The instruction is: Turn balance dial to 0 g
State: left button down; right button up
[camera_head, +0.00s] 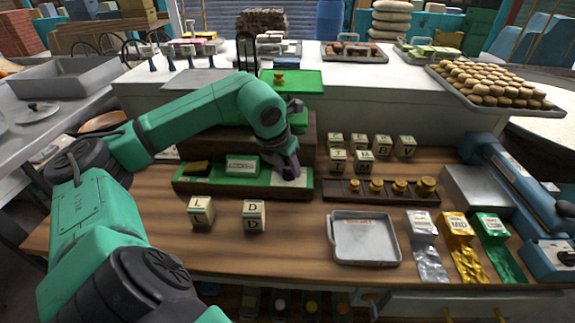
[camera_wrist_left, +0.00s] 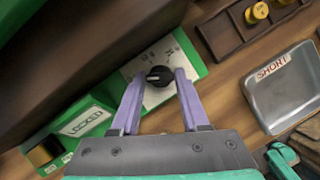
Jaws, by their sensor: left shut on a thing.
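The balance has a long green base (camera_head: 225,186) on the wooden counter and a green pan (camera_head: 305,78) above it. A small green block (camera_wrist_left: 83,121) on the base carries a label that seems to read "LOCKED". The black balance dial (camera_wrist_left: 160,75) sits on a pale plate at the base's right end. My left gripper (camera_head: 287,172) reaches down over that end and hides the dial in the head view. In the left wrist view its two purple fingers (camera_wrist_left: 159,79) are shut on the dial, one on each side. The dial's marks are too small to read. My right gripper is not in view.
A dark rack of brass weights (camera_head: 380,190) stands right of the base. A grey tray (camera_head: 363,240) lies in front of it. Lettered blocks (camera_head: 254,216) stand in front of and behind these. Silver, gold and green packets (camera_head: 457,226) lie at right.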

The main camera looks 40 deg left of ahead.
pick_arm(q)
jog(key=c, duration=0.7)
grip_release()
jog(key=shift+r, duration=0.1)
jog(key=v, duration=1.4)
jog(key=shift+s+r, duration=0.15)
